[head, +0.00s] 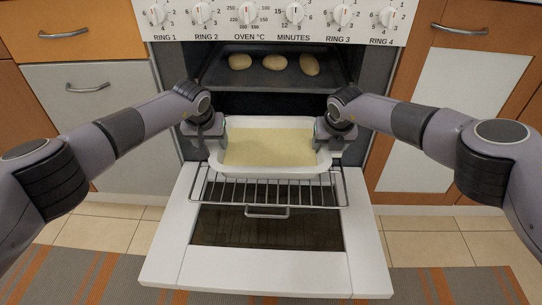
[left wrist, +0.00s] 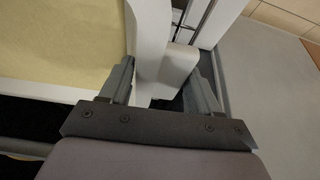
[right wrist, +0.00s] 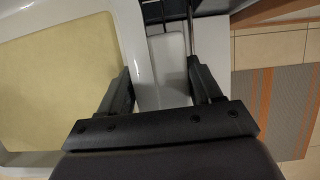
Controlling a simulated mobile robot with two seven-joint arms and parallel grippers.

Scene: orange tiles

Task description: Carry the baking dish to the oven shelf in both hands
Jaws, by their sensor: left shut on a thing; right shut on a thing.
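The baking dish (head: 268,174) is white with a flat pale yellow filling and sits level in front of the oven opening. The wire oven shelf (head: 268,190) is pulled out beneath it; I cannot tell whether the dish touches it. My left gripper (head: 214,148) is shut on the dish's left handle, a white tab that shows between the fingers in the left wrist view (left wrist: 178,70). My right gripper (head: 325,142) is shut on the right handle, which shows between the fingers in the right wrist view (right wrist: 166,62).
The oven door (head: 265,270) is folded down below the shelf. A dark tray (head: 270,80) with three rolls is on a higher level inside the oven. Cabinets flank the oven, with a left drawer front (head: 85,85) and a right cabinet door (head: 455,110). A striped rug (head: 60,275) lies on the floor.

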